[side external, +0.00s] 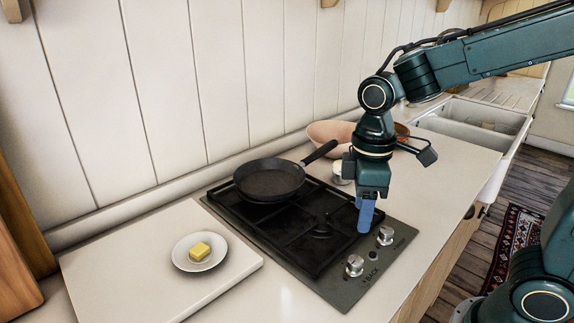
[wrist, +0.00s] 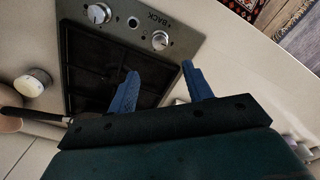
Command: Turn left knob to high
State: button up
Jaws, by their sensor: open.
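The left knob (side external: 355,265) is a silver dial on the front strip of the black hob (side external: 300,255), beside the printed word BACK. In the wrist view the same left knob (wrist: 160,40) shows at the upper right, just beyond my fingertips. The right knob (side external: 386,235) is similar, and in the wrist view the right knob (wrist: 99,13) is at the upper left. My gripper (side external: 365,222) points down above the hob's front part, and its blue fingers look apart and empty in the wrist view (wrist: 160,76). I cannot read the knobs' settings.
A black frying pan (side external: 268,181) sits on the hob's rear part. A plate (side external: 181,264) with butter (side external: 200,251) rests on a pale board (side external: 110,270) at left. A pale bowl (side external: 323,131) and small round pot (side external: 338,172) stand behind my gripper. The counter's front strip is clear.

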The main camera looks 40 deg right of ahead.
jog(key=shift+r, duration=0.95)
jog(key=s+d+r+m+t, duration=0.2)
jog(key=s+m, duration=0.1)
jog(key=s, duration=0.2)
jog(key=s+d+r+m+t, duration=0.2)
jog(key=s+d+m+t, duration=0.1)
jog(key=s+m, duration=0.1)
jog(key=shift+s+r+t, duration=0.15)
jog(key=shift+s+t, duration=0.15)
jog(key=shift+s, duration=0.45)
jog(key=shift+c, duration=0.2)
